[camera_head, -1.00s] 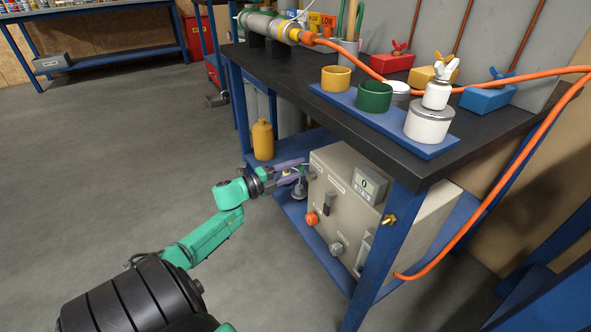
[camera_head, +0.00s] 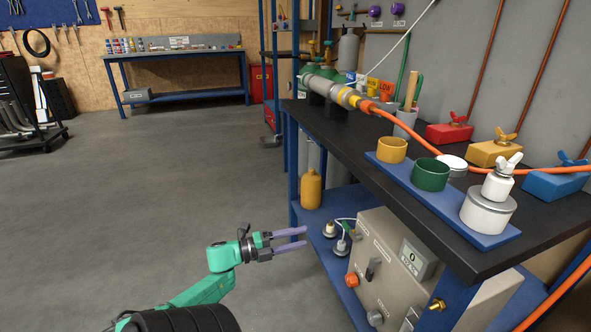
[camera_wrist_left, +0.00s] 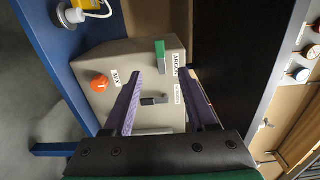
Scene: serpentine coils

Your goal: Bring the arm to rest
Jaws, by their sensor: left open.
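My left gripper (camera_head: 305,238) is open and empty, with its two purple fingers spread apart. In the head view it hangs in free air left of the grey control box (camera_head: 385,235) on the bench's lower shelf. In the left wrist view its fingers (camera_wrist_left: 165,110) point toward the box front, with the orange knob (camera_wrist_left: 99,83), a black switch (camera_wrist_left: 154,100) and a green part (camera_wrist_left: 160,56) beyond them. The fingers touch nothing that I can see. My right gripper is not in view.
The black-topped workbench (camera_head: 345,150) with blue legs stands at the right. On it are a blue tray (camera_head: 420,197) with cups and an orange hose (camera_head: 440,148). A yellow bottle (camera_head: 311,190) stands on the lower shelf. The floor (camera_head: 120,200) at left is clear.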

